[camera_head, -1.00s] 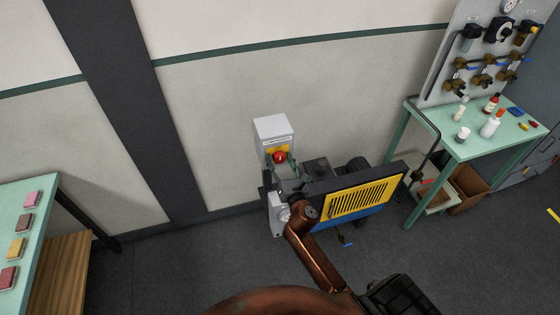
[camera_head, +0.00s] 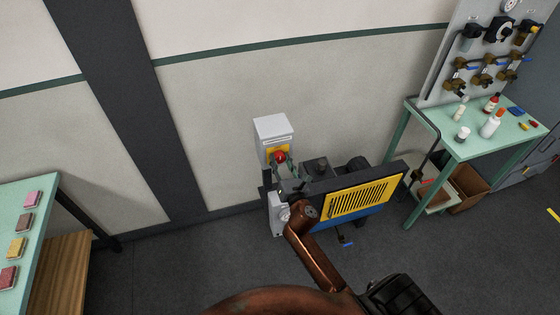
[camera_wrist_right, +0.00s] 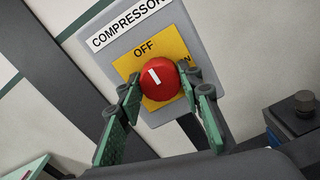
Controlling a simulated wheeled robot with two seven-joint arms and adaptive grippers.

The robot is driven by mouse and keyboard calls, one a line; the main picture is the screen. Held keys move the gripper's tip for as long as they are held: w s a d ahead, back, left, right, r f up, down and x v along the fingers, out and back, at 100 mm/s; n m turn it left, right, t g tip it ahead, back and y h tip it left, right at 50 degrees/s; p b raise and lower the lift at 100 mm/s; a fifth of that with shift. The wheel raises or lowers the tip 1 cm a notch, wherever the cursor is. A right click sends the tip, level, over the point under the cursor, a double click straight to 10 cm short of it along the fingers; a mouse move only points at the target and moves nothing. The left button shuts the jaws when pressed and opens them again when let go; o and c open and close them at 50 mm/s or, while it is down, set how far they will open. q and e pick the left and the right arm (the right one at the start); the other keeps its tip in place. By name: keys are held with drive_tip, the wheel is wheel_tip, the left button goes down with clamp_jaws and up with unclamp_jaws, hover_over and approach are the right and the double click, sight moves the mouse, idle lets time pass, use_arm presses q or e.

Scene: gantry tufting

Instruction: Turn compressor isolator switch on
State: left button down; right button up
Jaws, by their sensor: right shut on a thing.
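The compressor isolator switch is a grey box (camera_head: 272,129) on the wall with a yellow plate and a red round knob (camera_head: 280,155). In the right wrist view the red knob (camera_wrist_right: 155,80) fills the middle, below the word OFF on the yellow plate (camera_wrist_right: 138,55). The knob's white mark points up and slightly left, toward OFF; ON is partly hidden at the right. My right gripper (camera_wrist_right: 160,92) has its green fingers on either side of the knob and is shut on it. In the head view the gripper (camera_head: 283,162) is at the knob's lower side. My left gripper is out of view.
A compressor with a yellow grille (camera_head: 362,199) stands below the switch, close to my right arm. A green table (camera_head: 470,146) with bottles is at the right. Another green-topped table (camera_head: 20,230) with coloured blocks is at the left.

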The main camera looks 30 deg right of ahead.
drive_tip(key=m, duration=0.4)
drive_tip(key=shift+m, duration=0.4)
drive_tip(key=m, duration=0.4)
drive_tip(key=shift+m, duration=0.3)
drive_tip(key=m, duration=0.4)
drive_tip(key=shift+p, duration=0.4)
drive_tip(key=shift+f+m+p, duration=0.1)
drive_tip(key=shift+m+p, duration=0.2)
drive_tip(key=shift+m, duration=1.9)
drive_tip(key=o, duration=1.2)
drive_tip(key=shift+c, duration=0.2)
